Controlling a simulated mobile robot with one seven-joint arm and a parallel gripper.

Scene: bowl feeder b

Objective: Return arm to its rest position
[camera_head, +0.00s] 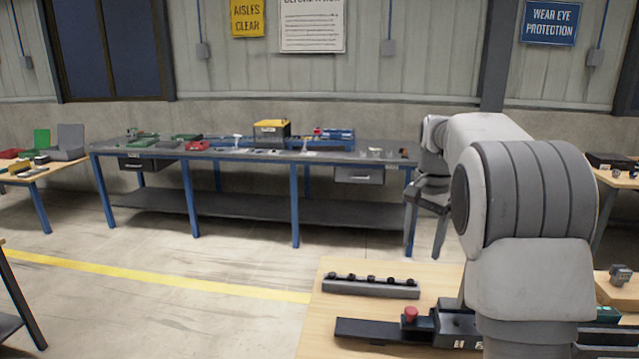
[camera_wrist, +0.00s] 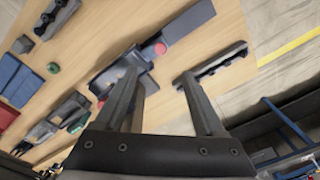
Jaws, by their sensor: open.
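My arm hides part of that table in the head view.
The wooden table (camera_head: 322,318) holds a dark rail with knobs (camera_head: 370,285) and a black device with a red button (camera_head: 410,315). A long blue-legged workbench (camera_head: 250,152) stands behind, carrying several items.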

